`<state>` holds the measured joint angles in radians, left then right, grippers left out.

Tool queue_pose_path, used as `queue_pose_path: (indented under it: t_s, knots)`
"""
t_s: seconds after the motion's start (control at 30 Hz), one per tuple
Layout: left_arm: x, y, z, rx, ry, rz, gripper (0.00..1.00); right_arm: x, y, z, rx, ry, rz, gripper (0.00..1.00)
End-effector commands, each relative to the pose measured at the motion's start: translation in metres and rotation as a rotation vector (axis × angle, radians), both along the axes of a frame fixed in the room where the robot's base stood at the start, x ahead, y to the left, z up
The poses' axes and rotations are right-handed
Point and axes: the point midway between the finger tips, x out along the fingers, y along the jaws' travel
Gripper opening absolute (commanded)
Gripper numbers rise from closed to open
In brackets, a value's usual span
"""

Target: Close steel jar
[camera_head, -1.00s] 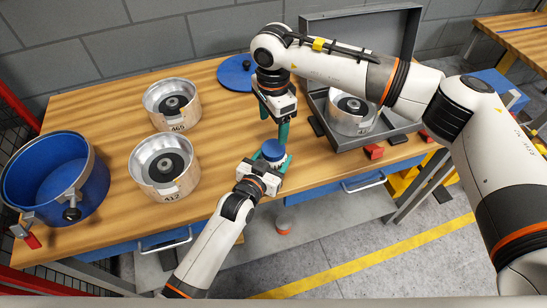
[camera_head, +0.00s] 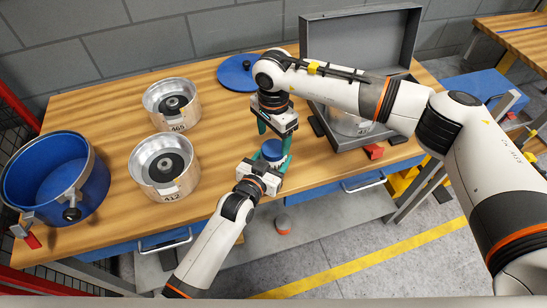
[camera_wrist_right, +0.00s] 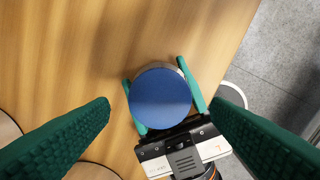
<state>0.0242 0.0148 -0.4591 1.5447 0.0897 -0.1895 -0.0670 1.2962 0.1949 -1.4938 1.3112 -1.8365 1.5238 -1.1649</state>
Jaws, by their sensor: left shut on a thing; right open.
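The small steel jar (camera_wrist_right: 180,70) stands near the table's front edge, with a round blue lid (camera_wrist_right: 160,98) on top. The lid also shows in the head view (camera_head: 273,150). I cannot tell how tight the lid sits. My left gripper (camera_head: 270,162) is shut on the jar, with its green fingers on either side in the right wrist view. My right gripper (camera_head: 276,137) is open and empty, pointing down above the lid. Its two green fingers are spread wide, apart from the lid, in the right wrist view.
Two metal housings, marked 465 (camera_head: 172,104) and 412 (camera_head: 164,160), stand left of the jar. A blue pot (camera_head: 55,178) stands at far left, a blue disc (camera_head: 238,73) behind. An open grey case (camera_head: 360,40) stands at right. Table around the jar is clear.

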Motion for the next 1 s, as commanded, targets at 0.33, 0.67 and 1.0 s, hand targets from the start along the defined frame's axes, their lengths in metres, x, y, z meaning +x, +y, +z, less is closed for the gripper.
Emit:
queue_pose_path:
  t_s: [0.33, 0.67, 1.0]
  knots:
    - [0.0, 0.0, 0.0, 0.0, 0.0, 0.0, 0.0, 0.0, 0.0, -0.031, 0.0, 0.0, 0.0, 0.72]
    - [0.0, 0.0, 0.0, 0.0, 0.0, 0.0, 0.0, 0.0, 0.0, -0.031, 0.001, -0.001, 0.0, 0.61]
    - [0.0, 0.0, 0.0, 0.0, 0.0, 0.0, 0.0, 0.0, 0.0, -0.031, 0.001, -0.001, -0.006, 0.26]
